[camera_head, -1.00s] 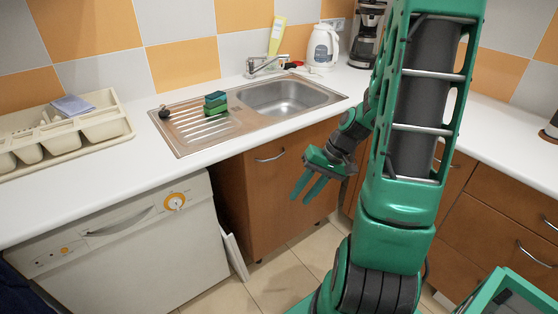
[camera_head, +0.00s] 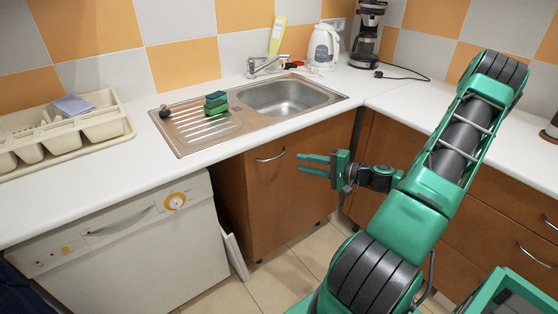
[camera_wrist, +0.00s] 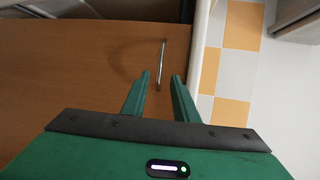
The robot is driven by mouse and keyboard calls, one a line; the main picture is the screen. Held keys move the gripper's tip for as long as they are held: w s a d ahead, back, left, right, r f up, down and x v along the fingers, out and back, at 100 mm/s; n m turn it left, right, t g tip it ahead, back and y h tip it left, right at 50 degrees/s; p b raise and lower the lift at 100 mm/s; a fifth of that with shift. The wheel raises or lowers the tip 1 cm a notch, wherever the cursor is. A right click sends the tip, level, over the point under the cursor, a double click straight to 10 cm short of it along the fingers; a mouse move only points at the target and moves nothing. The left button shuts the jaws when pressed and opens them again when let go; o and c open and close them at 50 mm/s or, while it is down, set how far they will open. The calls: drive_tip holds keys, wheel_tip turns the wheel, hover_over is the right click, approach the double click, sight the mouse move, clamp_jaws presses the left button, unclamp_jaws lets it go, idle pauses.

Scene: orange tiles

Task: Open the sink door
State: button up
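The sink door (camera_head: 283,190) is a brown wooden cabinet front under the sink, and it looks closed. Its curved metal handle (camera_head: 270,156) is near the top of the door. My gripper (camera_head: 300,164) is in front of the door, to the right of the handle, with its fingers pointing left. In the wrist view the handle (camera_wrist: 161,64) lies just ahead of my fingertips (camera_wrist: 160,77), roughly in line with the space between them. The two fingers are apart and nothing is between them. No contact with the handle shows.
The metal sink (camera_head: 285,97) is set in the white counter (camera_head: 110,172) above the door. A white dishwasher (camera_head: 130,245) stands to the left, with a dark gap and a leaning white panel (camera_head: 236,257) beside the cabinet. Brown drawers (camera_head: 500,225) are at the right.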

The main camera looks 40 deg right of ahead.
drive_tip(key=x, duration=1)
drive_tip(key=shift+f, duration=0.1)
clamp_jaws()
drive_tip(key=shift+f, duration=0.1)
idle(1.1)
